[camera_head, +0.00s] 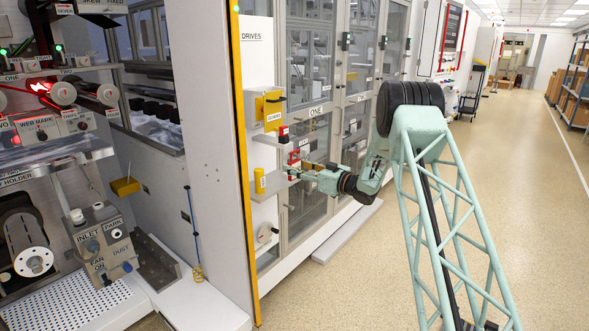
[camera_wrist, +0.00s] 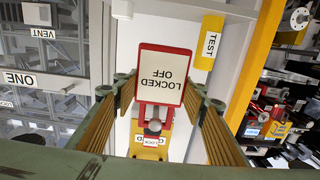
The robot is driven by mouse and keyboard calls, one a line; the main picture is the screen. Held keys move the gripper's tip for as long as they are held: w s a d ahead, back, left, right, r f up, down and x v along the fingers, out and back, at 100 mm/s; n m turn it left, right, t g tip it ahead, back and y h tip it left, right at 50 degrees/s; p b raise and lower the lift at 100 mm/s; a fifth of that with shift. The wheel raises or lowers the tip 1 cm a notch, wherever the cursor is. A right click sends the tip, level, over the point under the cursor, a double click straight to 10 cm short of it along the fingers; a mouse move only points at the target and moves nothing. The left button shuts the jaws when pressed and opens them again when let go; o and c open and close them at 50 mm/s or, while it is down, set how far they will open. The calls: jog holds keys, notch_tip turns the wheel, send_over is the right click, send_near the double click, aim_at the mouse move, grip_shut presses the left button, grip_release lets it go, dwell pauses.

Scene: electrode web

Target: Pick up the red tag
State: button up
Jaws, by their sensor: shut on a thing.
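The red tag (camera_wrist: 161,76) has a white face reading LOCKED OFF, seen upside down in the wrist view. It sits between the two fingers of my gripper (camera_wrist: 162,90), which is shut on it. In the head view the red tag (camera_head: 293,158) shows small at the tip of my gripper (camera_head: 298,172), beside the white cabinet panel. A red part with a grey round piece (camera_wrist: 152,120) lies just behind the tag in the wrist view. I cannot tell whether the tag still touches its support.
A yellow cylinder (camera_head: 260,181) stands on a shelf left of my gripper. A yellow box (camera_head: 268,104) and a red block (camera_head: 283,134) are above it. Glass-doored cabinets (camera_head: 313,70) stand close behind. The aisle floor (camera_head: 530,200) at right is clear.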

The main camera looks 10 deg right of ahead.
jog(key=shift+r, duration=0.5)
jog(key=p+v, duration=0.2)
jog(key=v, duration=1.6)
jog(key=shift+p, duration=0.3)
jog(key=shift+f, duration=0.1)
